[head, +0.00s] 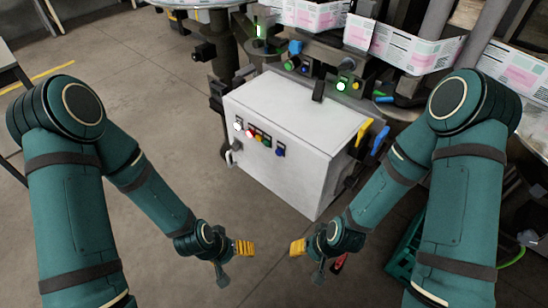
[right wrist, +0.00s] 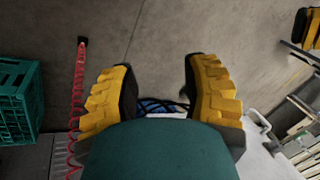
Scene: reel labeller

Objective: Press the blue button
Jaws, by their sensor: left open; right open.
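A blue button (head: 281,150) sits at the right end of a row of coloured buttons on the side of a white cabinet (head: 318,135) in the head view. Another small blue button (head: 305,69) shows on the machine's panel behind the cabinet. My left gripper (head: 244,248) is open and empty, low in front of the cabinet and well apart from it. My right gripper (head: 297,247) is open and empty to its right, also apart from the cabinet. In the right wrist view, its yellow-padded fingers (right wrist: 158,92) are spread with nothing held between them.
The button row also has white (head: 238,126), red (head: 257,136) and green (head: 267,142) buttons. Yellow (head: 363,131) and blue (head: 380,140) handles stand at the cabinet's right side. A green crate (right wrist: 18,98) is on the floor. Floor in front of the cabinet is clear.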

